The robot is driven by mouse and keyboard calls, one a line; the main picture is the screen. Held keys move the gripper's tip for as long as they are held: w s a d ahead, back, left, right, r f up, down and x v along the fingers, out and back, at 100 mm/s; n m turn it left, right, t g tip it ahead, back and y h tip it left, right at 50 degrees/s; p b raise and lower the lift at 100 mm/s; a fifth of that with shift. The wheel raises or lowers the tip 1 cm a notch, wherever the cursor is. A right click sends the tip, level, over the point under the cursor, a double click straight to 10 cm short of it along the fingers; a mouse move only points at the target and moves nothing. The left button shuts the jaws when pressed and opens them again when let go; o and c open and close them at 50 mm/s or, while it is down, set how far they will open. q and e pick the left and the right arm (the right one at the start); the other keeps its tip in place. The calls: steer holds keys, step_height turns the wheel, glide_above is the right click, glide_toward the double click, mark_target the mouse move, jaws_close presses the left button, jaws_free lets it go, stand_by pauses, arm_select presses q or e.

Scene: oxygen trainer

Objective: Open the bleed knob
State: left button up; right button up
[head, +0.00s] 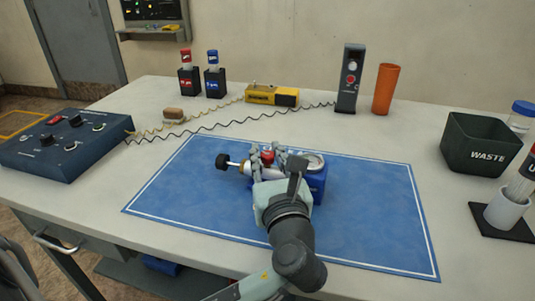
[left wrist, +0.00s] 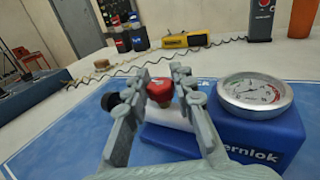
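A blue device (head: 316,184) marked "ernlok" lies on the blue mat, with a round white gauge on top and a white cylinder at its left. The gauge (left wrist: 255,93) shows clearly in the left wrist view. A red knob (left wrist: 160,91) sits above the white cylinder; it also shows in the head view (head: 267,156). A black knob (head: 222,161) ends a rod at the device's left. My left gripper (head: 267,152) is open, with one finger on each side of the red knob. I cannot tell whether the fingers touch it. My right gripper is not in view.
A dark blue control box (head: 66,143) stands at the left. Red and blue markers in black holders, a yellow tool (head: 271,96), a grey meter (head: 350,78) and an orange cup (head: 385,89) stand behind. A waste bin (head: 480,143) is at right. The mat (head: 180,195) is otherwise clear.

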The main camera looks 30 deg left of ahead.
arm_select(q)
steer(key=o, duration=0.4)
steer(key=shift+h, duration=0.3)
